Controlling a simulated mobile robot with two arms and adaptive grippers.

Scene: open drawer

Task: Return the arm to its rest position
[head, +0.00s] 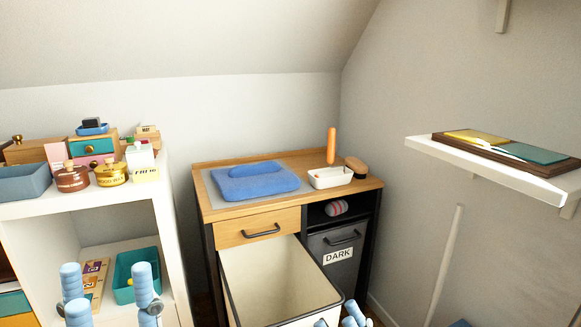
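My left gripper (109,291) is at the bottom left, with its blue padded fingers pointing up and spread apart. It is open, with nothing between the fingers, in front of the white shelf unit (78,212). My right gripper (337,316) shows only as blue fingertips at the bottom edge, by the front right corner of the pulled-out bin drawer (275,281). The rest of it is cut off, so its opening and any contact with the bin cannot be told. The cream-lined bin drawer stands open and looks empty.
The wooden-topped cabinet (200,177) carries a folded blue towel (256,184), a white tray (330,178), an orange cylinder (331,146) and a brush (356,167). Its wooden drawer (244,233) and DARK bin (346,268) are shut. A wall shelf (450,161) juts out at right.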

